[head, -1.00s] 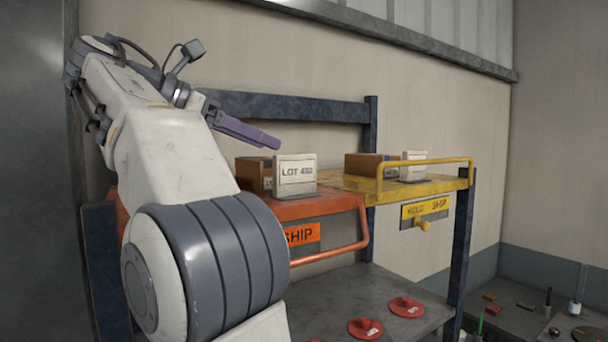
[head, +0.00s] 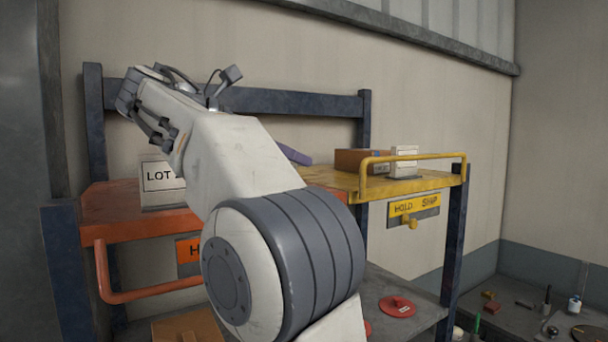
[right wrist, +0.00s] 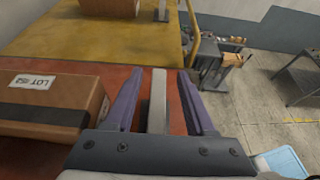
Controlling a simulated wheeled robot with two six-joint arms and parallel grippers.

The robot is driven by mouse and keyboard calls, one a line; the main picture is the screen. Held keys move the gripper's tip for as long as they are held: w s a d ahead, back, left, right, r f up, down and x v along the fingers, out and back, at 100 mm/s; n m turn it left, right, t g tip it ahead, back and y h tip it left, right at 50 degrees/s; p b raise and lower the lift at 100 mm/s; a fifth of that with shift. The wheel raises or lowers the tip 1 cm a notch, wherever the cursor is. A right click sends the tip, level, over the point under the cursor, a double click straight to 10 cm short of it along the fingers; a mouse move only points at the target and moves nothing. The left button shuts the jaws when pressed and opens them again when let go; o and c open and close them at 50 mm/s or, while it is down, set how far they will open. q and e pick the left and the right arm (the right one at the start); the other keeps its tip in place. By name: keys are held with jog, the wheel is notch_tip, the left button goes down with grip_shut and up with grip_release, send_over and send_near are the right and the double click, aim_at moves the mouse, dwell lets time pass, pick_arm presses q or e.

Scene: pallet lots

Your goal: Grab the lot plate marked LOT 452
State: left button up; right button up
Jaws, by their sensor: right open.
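My right gripper (right wrist: 157,88) is open in the right wrist view. A thin pale plate (right wrist: 157,105), seen edge-on, stands between its two purple fingers with a gap on both sides; its face is not visible. In the head view one purple finger (head: 293,153) shows behind my arm, which hides that plate. Another pale plate (head: 163,182) stands on the left of the orange shelf, reading LOT, its number covered by my arm. My left gripper is not in view.
A brown box (right wrist: 50,102) with an upside-down LOT label, seemingly 452, stands left of the fingers. A yellow shelf (head: 432,180) with a rail adjoins the orange shelf (head: 130,226) and bears a box (head: 362,160) and a pale plate (head: 404,160). Red discs lie below.

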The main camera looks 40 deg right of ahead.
jog(key=shift+w+f, duration=0.1)
jog(key=shift+f, duration=0.05)
jog(key=shift+d, duration=0.1)
jog(key=shift+d, duration=0.15)
jog(key=c, duration=0.9)
grip_shut()
